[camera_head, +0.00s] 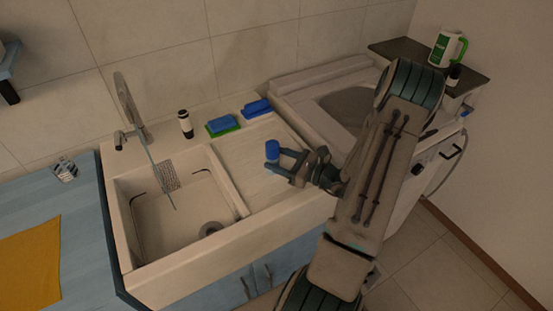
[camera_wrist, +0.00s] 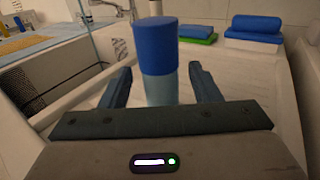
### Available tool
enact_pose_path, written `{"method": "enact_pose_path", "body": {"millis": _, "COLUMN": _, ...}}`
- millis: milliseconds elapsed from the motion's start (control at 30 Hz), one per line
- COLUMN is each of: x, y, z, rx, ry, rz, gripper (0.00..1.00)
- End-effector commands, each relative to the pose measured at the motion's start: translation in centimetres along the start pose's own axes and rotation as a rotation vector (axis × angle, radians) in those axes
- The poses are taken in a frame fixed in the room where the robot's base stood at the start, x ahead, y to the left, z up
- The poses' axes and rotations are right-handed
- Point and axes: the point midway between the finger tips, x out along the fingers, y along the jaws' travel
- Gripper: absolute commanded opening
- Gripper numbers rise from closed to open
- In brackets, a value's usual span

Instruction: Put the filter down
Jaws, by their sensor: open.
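The filter seems to be the cylinder with a blue top and paler blue lower part (camera_wrist: 156,48); in the head view its blue top (camera_head: 272,150) shows over the drainboard (camera_head: 262,192) right of the sink basin. It looks upright. My gripper (camera_wrist: 161,84) is open, with one finger on each side of the cylinder and a visible gap at both sides. In the head view my gripper (camera_head: 279,166) reaches in from the right, low over the drainboard. The cylinder's base is hidden behind the gripper body in the wrist view, so its contact with the board cannot be seen.
Sponges, one blue on green (camera_head: 222,124) and one blue (camera_head: 257,108), lie behind the drainboard. A black-and-white container (camera_head: 185,124) and tap (camera_head: 127,100) stand behind the sink basin (camera_head: 180,225). A washing machine (camera_head: 310,95) adjoins at right. Bare drainboard surrounds the cylinder.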

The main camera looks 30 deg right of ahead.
Motion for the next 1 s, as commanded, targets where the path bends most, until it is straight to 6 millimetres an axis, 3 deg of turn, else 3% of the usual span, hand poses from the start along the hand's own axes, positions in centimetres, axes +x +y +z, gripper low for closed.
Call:
{"method": "enact_pose_path", "body": {"millis": 300, "x": -7.0, "y": -0.1, "z": -0.4, "rx": -0.001, "ry": 0.002, "rz": -0.006, "gripper": 0.57}}
{"method": "enact_pose_path", "body": {"millis": 600, "x": -10.8, "y": 0.0, "z": -0.1, "rx": -0.001, "ry": 0.001, "rz": 0.0, "gripper": 0.57}}
{"method": "enact_pose_path", "body": {"millis": 733, "x": -10.4, "y": 0.7, "z": 0.5, "rx": -0.024, "ry": 0.019, "rz": 0.044, "gripper": 0.57}}
{"method": "enact_pose_path", "body": {"millis": 833, "x": -8.9, "y": 2.4, "z": 1.5, "rx": -0.079, "ry": 0.062, "rz": 0.146, "gripper": 0.57}}
{"method": "enact_pose_path", "body": {"millis": 1000, "x": -5.5, "y": 8.1, "z": 4.1, "rx": -0.271, "ry": 0.194, "rz": 0.452, "gripper": 0.57}}
